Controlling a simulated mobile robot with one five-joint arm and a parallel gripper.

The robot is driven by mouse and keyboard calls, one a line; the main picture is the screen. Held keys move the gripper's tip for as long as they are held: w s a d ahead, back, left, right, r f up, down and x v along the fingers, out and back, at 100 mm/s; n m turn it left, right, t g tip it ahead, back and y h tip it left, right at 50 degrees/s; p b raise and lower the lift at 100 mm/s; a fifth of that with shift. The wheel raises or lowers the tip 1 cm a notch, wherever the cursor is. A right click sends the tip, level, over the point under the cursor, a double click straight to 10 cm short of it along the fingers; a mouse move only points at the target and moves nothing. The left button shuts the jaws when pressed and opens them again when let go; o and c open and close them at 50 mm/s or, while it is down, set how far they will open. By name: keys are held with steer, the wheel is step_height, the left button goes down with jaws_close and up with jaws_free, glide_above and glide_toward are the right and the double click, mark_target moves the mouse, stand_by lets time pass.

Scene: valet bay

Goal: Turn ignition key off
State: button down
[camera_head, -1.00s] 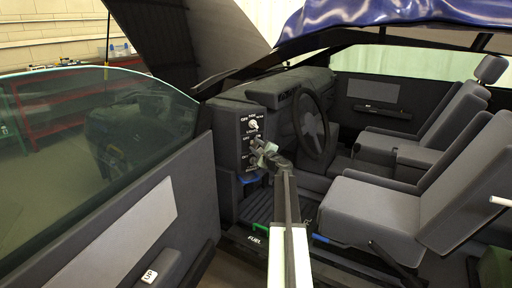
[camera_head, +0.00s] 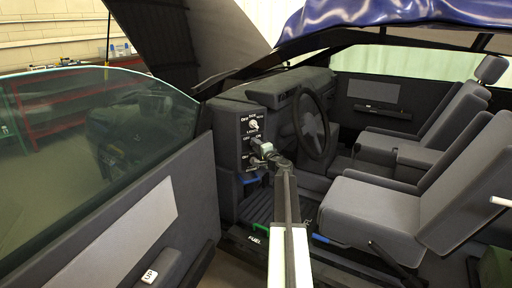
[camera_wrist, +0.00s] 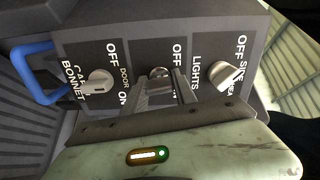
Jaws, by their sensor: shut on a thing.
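The dark control panel (camera_head: 247,140) beside the steering wheel carries a column of controls. In the wrist view the panel (camera_wrist: 143,52) shows three in a row: a pale knob (camera_wrist: 99,82) by "BONNET", a small grey round control (camera_wrist: 158,72) in the middle, and a pale knob (camera_wrist: 226,74) by "LIGHTS". My gripper (camera_wrist: 163,84) is at the middle control with its fingers on either side, shut on it. The fingers hide part of it and its label, so I cannot read whether it is the ignition key. In the head view my gripper (camera_head: 262,149) is against the panel's middle.
The steering wheel (camera_head: 311,124) is just right of my gripper. A blue handle (camera_wrist: 38,72) sticks out at the panel's left in the wrist view. The open door (camera_head: 120,215) is at the left. The seats (camera_head: 375,215) are at the right.

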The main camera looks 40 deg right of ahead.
steer(key=shift+s+n, duration=0.1)
steer(key=shift+n, duration=1.9)
steer(key=c, duration=1)
jaws_free()
steer(key=v, duration=0.7)
steer(key=shift+s+a, duration=0.15)
steer(key=shift+s, duration=0.2)
